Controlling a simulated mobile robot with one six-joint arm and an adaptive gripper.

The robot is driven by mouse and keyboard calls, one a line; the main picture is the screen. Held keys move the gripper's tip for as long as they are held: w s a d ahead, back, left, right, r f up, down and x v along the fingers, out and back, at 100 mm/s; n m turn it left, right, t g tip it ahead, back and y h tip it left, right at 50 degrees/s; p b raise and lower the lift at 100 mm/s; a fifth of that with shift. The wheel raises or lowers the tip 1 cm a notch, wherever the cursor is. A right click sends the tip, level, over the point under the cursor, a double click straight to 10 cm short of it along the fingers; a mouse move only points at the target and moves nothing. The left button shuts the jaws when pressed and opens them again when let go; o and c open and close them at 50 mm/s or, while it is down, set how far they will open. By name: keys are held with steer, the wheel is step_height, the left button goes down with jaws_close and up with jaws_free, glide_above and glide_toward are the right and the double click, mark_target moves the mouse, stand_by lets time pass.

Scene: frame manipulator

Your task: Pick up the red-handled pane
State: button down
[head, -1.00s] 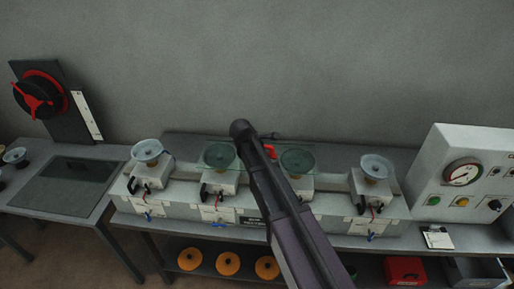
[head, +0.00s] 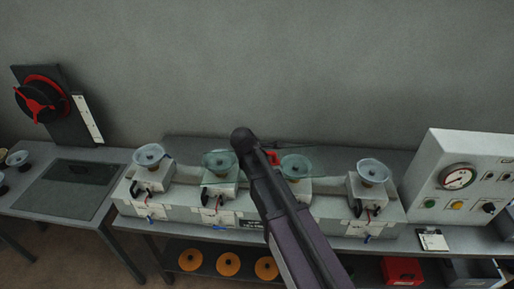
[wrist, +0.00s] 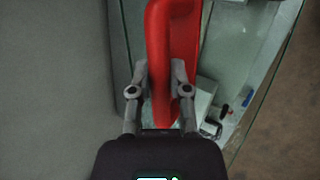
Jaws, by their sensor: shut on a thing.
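The clear greenish pane shows in the wrist view (wrist: 244,35) with its bright edge running down the right side. In the head view the pane (head: 314,157) is a faint sheet around the two middle cups, partly hidden by my arm. Its red handle (wrist: 163,45) runs up the middle of the wrist view and shows as a small red bit in the head view (head: 273,157). My gripper (wrist: 160,80) is shut on the handle, one finger on each side. The fingers are hidden in the head view. I cannot tell whether the pane touches the cups.
Cup-topped units stand in a row on the bench, with outer cups at left (head: 149,154) and right (head: 373,170). A control box (head: 459,190) with a gauge stands at the right. A side table (head: 70,187) is at the left. Orange discs (head: 228,263) lie on the shelf below.

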steer(key=s+d+r, duration=0.1)
steer(key=s+d, duration=0.1)
steer(key=s, duration=0.8)
steer(key=shift+d+p, duration=0.25)
steer(key=shift+p, duration=0.15)
steer(key=shift+f, duration=0.1)
